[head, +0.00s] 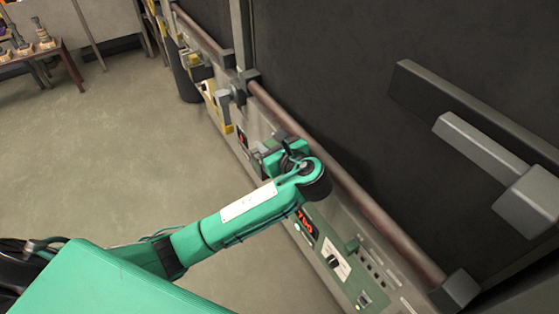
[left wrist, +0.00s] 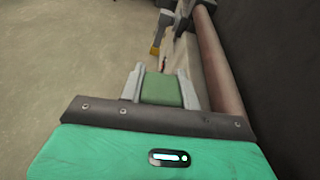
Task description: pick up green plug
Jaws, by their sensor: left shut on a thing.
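My left gripper (left wrist: 163,78) is shut on the green plug (left wrist: 162,91) in the left wrist view. The plug is a green block, and a grey finger presses on each of its two sides. In the head view my left gripper (head: 267,158) is beside the control panel, just left of the long brown rail. It is partly hidden there by my green wrist, so the plug is hard to make out. Whether the plug is clear of the panel cannot be told. My right gripper is not in view.
The brown rail (head: 350,188) runs close along the right of my left arm, before a dark door (head: 330,75). A panel (head: 345,265) with a red display lies below. A small table (head: 55,52) stands far left. Open floor (head: 130,150) lies left.

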